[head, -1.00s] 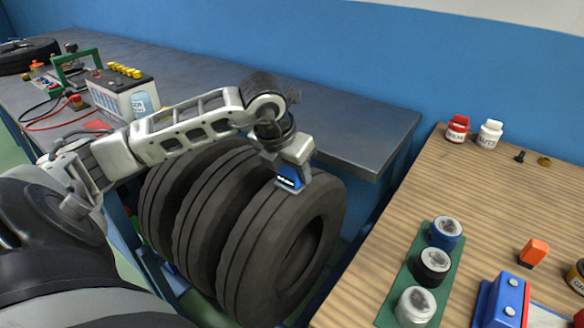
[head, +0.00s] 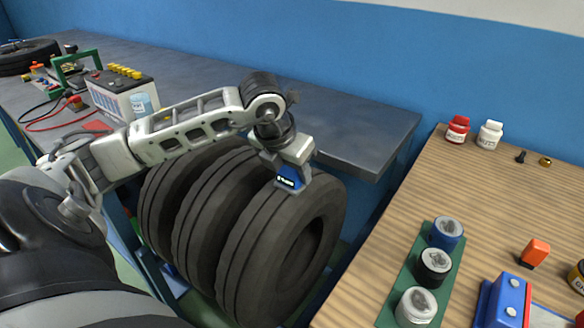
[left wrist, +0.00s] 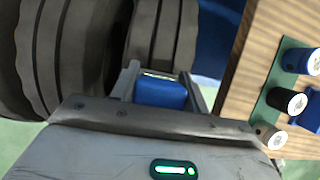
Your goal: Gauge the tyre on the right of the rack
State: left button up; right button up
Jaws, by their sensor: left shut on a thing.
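Three black tyres stand upright side by side in a rack (head: 168,282) below the grey bench. The right tyre (head: 268,245) is the nearest to the wooden table. My left gripper (head: 292,182) is shut on a blue gauge with a small lit display (head: 288,176), at the top of the right tyre's tread. In the left wrist view the blue gauge (left wrist: 160,94) sits between my two fingers, with the right tyre's tread (left wrist: 160,40) just beyond. Whether the gauge's tip touches the rubber is hidden. My right gripper is not in view.
The grey bench (head: 340,135) runs behind the tyres, with a battery (head: 120,95) and leads at the left. The wooden table (head: 500,200) at the right holds a green tray (head: 395,300) of round tins, red and white bottles, and a blue block (head: 505,300).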

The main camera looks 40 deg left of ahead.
pick_arm(q)
jog(key=shift+s+f, duration=0.1)
jog(key=shift+f, duration=0.1)
jog(key=shift+r+p, duration=0.65)
jog(key=shift+r, duration=0.3)
jog(key=shift+r+p, duration=0.45)
jog(key=shift+r, duration=0.3)
notch_tip(320, 180, up, 2)
jog(key=shift+r+p, duration=0.1)
jog(key=shift+p, duration=0.5)
jog(key=shift+r+p, duration=0.55)
jog(key=shift+r, duration=0.25)
